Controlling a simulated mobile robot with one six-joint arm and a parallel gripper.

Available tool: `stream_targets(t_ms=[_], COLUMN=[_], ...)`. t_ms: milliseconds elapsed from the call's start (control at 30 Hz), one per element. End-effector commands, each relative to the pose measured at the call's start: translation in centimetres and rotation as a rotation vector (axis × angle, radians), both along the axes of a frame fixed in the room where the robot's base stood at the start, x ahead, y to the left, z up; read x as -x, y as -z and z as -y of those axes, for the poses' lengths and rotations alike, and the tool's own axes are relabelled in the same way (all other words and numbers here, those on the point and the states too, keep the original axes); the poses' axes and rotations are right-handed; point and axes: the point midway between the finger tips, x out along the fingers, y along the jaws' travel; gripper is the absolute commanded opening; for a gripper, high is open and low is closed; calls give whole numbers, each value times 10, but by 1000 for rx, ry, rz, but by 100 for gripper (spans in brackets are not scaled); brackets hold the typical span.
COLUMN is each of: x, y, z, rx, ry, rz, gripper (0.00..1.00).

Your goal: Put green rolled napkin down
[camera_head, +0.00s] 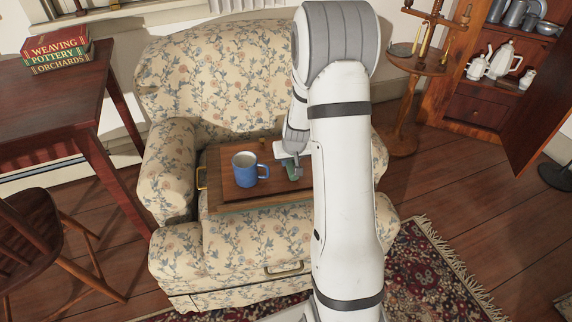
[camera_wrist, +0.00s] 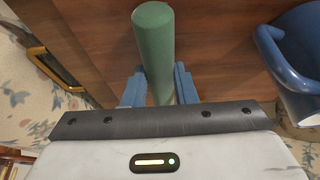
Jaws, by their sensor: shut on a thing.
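The green rolled napkin (camera_wrist: 154,45) is between the two blue fingers of my gripper (camera_wrist: 159,86) in the wrist view, and the gripper is shut on it. In the head view the napkin (camera_head: 291,171) shows only in part beside my gripper (camera_head: 292,165), over the right part of a wooden tray (camera_head: 225,192). My arm hides the tray's right end. I cannot tell whether the napkin touches the tray's surface.
A blue mug (camera_head: 245,170) stands on the tray, left of my gripper; it also shows in the wrist view (camera_wrist: 297,62). The tray rests across a floral armchair (camera_head: 215,80) and has a brass handle (camera_head: 201,178). A table (camera_head: 60,95) with books stands left.

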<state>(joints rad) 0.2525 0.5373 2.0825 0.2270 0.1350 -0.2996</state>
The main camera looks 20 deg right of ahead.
Motion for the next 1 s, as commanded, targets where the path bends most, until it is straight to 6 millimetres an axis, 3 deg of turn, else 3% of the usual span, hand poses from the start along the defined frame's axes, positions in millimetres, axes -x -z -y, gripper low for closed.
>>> stream_targets(t_ms=[400,433,667,1000], x=[0,-1,0,-1], y=[8,7,6,2], z=[-1,-1,-1,-1], rx=[0,0,0,0], ry=[0,0,-1,-2], rz=[2,2,2,2], gripper=[3,27,46,47])
